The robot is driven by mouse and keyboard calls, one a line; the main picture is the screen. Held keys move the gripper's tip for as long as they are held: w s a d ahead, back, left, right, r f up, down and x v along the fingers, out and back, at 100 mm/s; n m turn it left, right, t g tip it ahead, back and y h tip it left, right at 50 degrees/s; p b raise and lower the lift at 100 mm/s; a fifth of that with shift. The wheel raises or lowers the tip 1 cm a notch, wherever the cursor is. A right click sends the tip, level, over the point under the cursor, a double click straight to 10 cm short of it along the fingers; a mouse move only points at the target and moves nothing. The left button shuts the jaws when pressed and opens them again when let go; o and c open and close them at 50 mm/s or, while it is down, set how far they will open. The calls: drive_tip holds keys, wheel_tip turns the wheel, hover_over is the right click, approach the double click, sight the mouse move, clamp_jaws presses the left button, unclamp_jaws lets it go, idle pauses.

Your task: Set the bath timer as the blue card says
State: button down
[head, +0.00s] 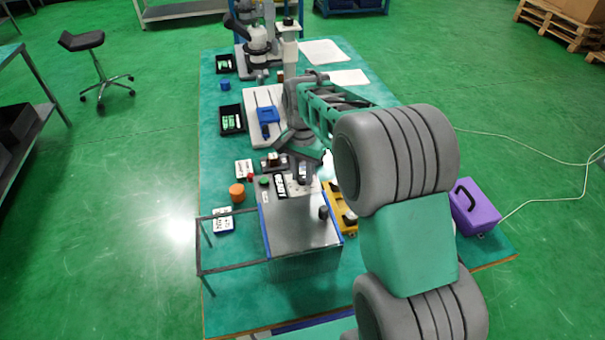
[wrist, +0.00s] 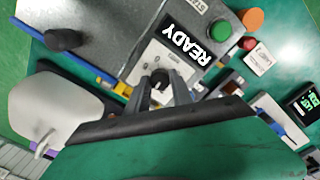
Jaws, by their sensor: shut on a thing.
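My gripper (wrist: 162,92) is shut on a small dark knob (wrist: 160,77) on a white dial plate (wrist: 150,62) in the wrist view. The fingers hide much of the knob, and the dial marks are too small to read. Beside the plate, a black display (wrist: 187,45) reads READY. In the head view my gripper (head: 301,178) is over the far end of the grey metal-topped unit (head: 300,225). A white card with blue at its edge (head: 223,220) lies left of the unit; its text is not readable.
A green button (wrist: 220,30), a red button (wrist: 248,43) and an orange cylinder (head: 237,192) are close by. A black knob (head: 323,212) stands on the metal top. A thin frame (head: 228,269) juts out left. A purple case (head: 474,210) is at right.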

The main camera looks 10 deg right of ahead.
sight(303, 177)
drive_tip(key=shift+r+m, duration=0.1)
drive_tip(key=shift+m, duration=0.3)
drive_tip(key=c, duration=1.1)
unclamp_jaws()
wheel_tip(303, 177, up, 7)
drive_tip(key=shift+r+b, duration=0.1)
drive_tip(key=shift+b, duration=0.4)
drive_tip(key=shift+r, duration=0.25)
